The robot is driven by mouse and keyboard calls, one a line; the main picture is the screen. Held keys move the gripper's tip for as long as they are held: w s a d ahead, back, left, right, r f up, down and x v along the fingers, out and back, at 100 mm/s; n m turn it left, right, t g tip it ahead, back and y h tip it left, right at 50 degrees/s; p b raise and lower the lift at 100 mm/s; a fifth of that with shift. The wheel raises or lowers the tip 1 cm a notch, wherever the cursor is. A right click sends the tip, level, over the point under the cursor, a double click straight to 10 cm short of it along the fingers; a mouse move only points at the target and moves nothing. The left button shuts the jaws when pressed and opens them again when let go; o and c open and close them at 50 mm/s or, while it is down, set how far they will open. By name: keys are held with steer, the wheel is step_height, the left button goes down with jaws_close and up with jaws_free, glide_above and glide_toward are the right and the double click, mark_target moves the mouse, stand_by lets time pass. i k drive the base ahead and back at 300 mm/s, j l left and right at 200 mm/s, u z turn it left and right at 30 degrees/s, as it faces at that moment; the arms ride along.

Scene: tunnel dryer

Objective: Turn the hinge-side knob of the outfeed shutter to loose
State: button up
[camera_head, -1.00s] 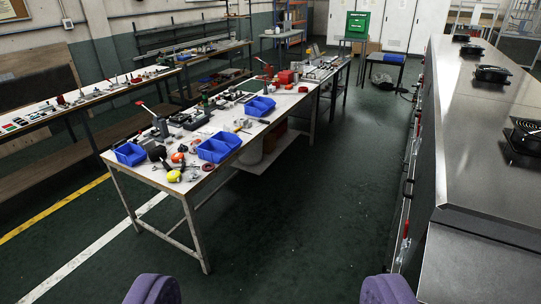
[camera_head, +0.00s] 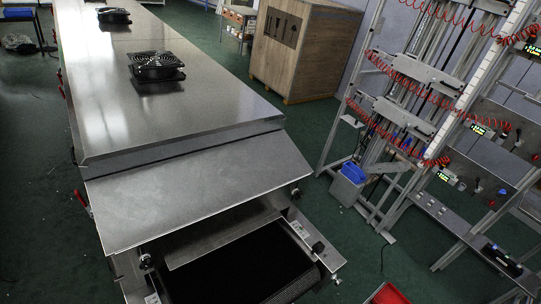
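The steel tunnel dryer (camera_head: 185,95) fills the left and middle of the view. A slanted plain metal flap (camera_head: 200,195) covers its near end, which may be the outfeed shutter; I cannot tell for sure. A dark belt (camera_head: 240,270) shows below the flap. Small dark knob-like parts sit at the flap's right edge (camera_head: 295,190), on the right side rail (camera_head: 318,247) and at the left below the flap (camera_head: 146,262). Which is the hinge-side knob, and whether any is loose, I cannot tell. My gripper is out of view.
Black fans (camera_head: 156,66) stand on the dryer top. A wooden crate (camera_head: 305,48) is behind it. A rack with grey frames and red coiled hoses (camera_head: 420,110) stands on the right. A red bin (camera_head: 388,294) is at the bottom edge.

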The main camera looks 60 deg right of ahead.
mark_target(298, 194)
steer(key=z, duration=1.15)
